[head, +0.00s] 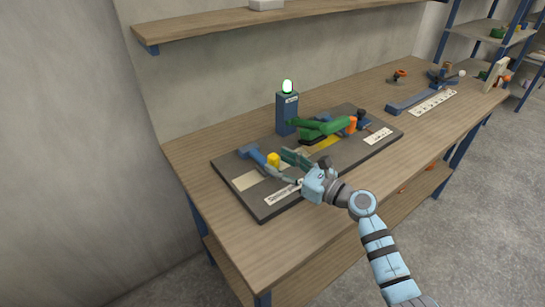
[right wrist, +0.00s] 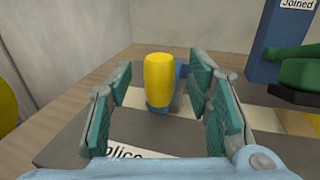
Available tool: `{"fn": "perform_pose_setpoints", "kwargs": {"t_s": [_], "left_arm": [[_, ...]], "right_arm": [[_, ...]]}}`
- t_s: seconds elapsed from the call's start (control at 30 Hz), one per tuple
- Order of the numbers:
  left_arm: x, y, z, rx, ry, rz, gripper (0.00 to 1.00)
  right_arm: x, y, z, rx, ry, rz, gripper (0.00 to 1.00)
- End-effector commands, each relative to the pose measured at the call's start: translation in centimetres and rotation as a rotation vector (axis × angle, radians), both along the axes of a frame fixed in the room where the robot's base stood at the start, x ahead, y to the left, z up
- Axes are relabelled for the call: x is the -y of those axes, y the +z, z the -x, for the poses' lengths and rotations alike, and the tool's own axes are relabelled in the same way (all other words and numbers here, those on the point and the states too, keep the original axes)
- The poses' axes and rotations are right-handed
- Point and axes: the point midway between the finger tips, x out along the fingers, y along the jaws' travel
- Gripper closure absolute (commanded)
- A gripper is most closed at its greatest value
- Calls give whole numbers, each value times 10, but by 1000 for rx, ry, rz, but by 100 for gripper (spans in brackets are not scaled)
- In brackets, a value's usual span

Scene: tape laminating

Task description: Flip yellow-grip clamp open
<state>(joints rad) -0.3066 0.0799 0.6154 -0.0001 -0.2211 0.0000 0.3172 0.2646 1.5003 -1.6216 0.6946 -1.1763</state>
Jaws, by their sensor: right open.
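The yellow-grip clamp (head: 273,160) sits on the left part of the dark board (head: 232,164), with a blue arm running to its upper left. In the right wrist view the yellow grip (right wrist: 158,80) stands upright with blue metal behind it. My right gripper (head: 286,165) is open at the clamp. In the right wrist view its teal finger pads (right wrist: 165,105) stand on either side of the yellow grip, with gaps on both sides. My left gripper is not in view.
A green lever (head: 325,128) and a blue post (head: 287,114) with a lit lamp stand right of the clamp on the board. An orange grip (head: 352,124) lies farther right. The front left table top is clear. A shelf (head: 220,24) hangs above.

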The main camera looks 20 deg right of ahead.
Motion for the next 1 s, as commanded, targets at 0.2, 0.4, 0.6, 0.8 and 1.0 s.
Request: {"fn": "perform_pose_setpoints", "kwargs": {"t_s": [0.2,0.4,0.6,0.8,1.0], "left_arm": [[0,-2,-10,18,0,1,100],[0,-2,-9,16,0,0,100],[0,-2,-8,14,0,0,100],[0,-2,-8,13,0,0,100],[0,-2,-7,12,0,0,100]], "right_arm": [[-18,-1,-23,0,2,0,54],[-20,-1,-25,-1,3,1,54],[-20,-1,-25,0,3,0,73],[-20,-1,-25,0,3,0,100],[-19,0,-24,-1,3,1,100]]}}
